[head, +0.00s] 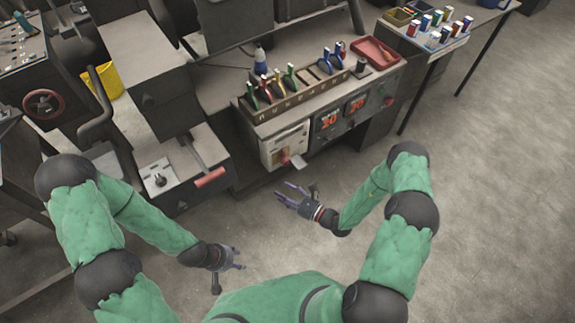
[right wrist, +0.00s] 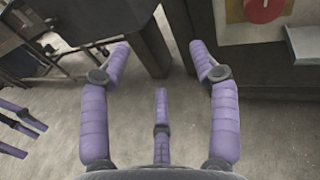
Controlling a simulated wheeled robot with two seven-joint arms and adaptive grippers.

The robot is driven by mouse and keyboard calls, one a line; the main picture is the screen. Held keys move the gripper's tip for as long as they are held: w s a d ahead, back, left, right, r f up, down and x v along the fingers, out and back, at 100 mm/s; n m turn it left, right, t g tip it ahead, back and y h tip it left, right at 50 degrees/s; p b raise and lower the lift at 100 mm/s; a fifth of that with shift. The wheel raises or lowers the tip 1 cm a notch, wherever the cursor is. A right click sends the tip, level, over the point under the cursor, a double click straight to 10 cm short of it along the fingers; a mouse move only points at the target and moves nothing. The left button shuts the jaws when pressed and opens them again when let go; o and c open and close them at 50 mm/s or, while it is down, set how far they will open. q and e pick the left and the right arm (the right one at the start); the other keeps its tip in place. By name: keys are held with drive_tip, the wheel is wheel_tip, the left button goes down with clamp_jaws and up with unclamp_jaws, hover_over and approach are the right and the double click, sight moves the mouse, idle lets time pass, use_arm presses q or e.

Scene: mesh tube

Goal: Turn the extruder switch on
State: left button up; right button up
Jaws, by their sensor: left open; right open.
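The extruder switch looks like the red knob (head: 284,156) on a yellow plate, set in a cream control box (head: 270,153) at the front of the workbench. In the right wrist view, a red round knob (right wrist: 263,8) shows at the top right, partly cut off by the frame. My right gripper (head: 287,193) is open and empty, below and in front of the box, apart from it. My left gripper (head: 240,258) is open and empty over the floor at lower left of the right one.
A pale flat piece (head: 298,161) juts out beside the knob. The workbench holds a rack of pliers (head: 290,97) and a red tray (head: 374,52). A machine with a red-handled lever (head: 210,178) stands at left. The floor (head: 480,200) at right is clear.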

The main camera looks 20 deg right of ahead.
sight(288, 164)
drive_tip(key=w+d+f+m+t+h, duration=0.1)
drive_tip(key=w+d+m+t+h, duration=0.3)
drive_tip(key=d, duration=0.4)
drive_tip(key=shift+n+h, duration=0.3)
drive_tip(key=shift+h, duration=0.2)
drive_tip(key=b+x, duration=0.3)
drive_tip(key=x, duration=0.7)
drive_tip(key=shift+w+a, duration=0.1)
drive_tip(key=shift+w, duration=0.05)
drive_tip(key=c, duration=1.2)
